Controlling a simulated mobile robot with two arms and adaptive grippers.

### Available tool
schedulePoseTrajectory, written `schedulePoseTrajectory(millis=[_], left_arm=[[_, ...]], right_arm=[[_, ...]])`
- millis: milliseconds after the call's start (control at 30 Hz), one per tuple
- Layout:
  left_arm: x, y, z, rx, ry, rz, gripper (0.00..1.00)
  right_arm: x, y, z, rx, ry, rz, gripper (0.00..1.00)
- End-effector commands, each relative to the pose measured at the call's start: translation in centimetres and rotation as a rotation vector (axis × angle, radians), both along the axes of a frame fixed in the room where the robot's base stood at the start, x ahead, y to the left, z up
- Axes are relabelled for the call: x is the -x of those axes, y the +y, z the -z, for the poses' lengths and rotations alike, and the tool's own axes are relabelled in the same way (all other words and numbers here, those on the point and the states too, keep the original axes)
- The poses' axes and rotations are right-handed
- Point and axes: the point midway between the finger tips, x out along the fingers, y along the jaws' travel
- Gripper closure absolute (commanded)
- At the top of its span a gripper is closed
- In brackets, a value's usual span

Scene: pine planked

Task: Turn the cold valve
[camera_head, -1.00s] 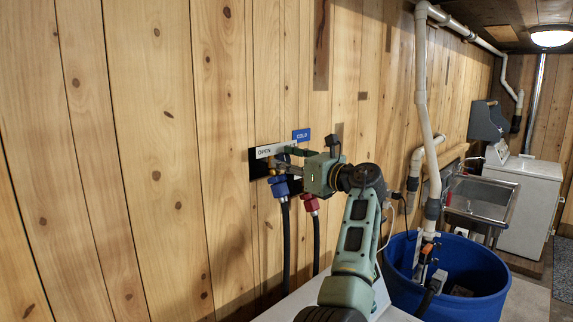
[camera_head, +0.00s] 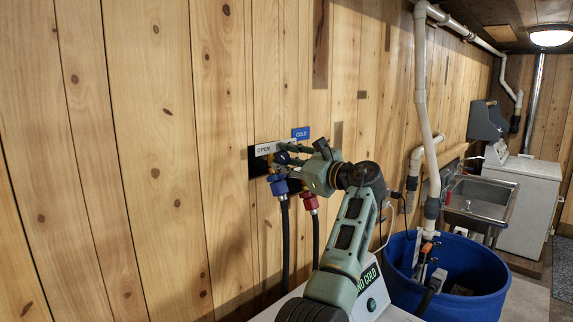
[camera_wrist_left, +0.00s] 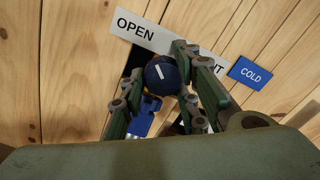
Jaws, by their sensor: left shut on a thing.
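The cold valve's dark blue knob (camera_wrist_left: 161,71), with a white mark on its face, sits between my left gripper's fingers in the left wrist view. My left gripper (camera_wrist_left: 160,80) is shut on it. In the head view my left gripper (camera_head: 289,158) reaches the valve at the wall box and is tilted; it hides much of the valve there. A blue hose fitting (camera_head: 279,187) hangs below, also seen in the wrist view (camera_wrist_left: 145,116). A blue COLD sign (camera_head: 300,133) and a white OPEN label (camera_head: 266,149) are above. My right gripper is not in view.
A red hose fitting (camera_head: 309,201) is just right of the blue one, close under my gripper. Dark hoses run down from both. A blue tub (camera_head: 470,290), white pipes (camera_head: 421,60) and a metal sink (camera_head: 480,198) stand to the right. The planked wall at left is clear.

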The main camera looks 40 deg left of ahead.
Motion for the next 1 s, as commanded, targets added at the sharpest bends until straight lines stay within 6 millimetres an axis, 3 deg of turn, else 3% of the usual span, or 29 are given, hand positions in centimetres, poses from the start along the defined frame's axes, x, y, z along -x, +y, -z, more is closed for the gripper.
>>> schedulePoseTrajectory(millis=[33, 433, 1000], left_arm=[[0.03, 0.08, 0.91, 0.015, -0.030, -0.005, 0.97], [-0.14, 0.03, 1.13, 0.037, -0.250, -0.005, 0.97], [-0.18, 0.03, 1.22, 0.044, -0.300, -0.005, 0.97]], right_arm=[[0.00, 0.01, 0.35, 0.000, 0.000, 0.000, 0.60], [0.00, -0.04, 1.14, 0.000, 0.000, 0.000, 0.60], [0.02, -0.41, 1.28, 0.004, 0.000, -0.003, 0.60]])
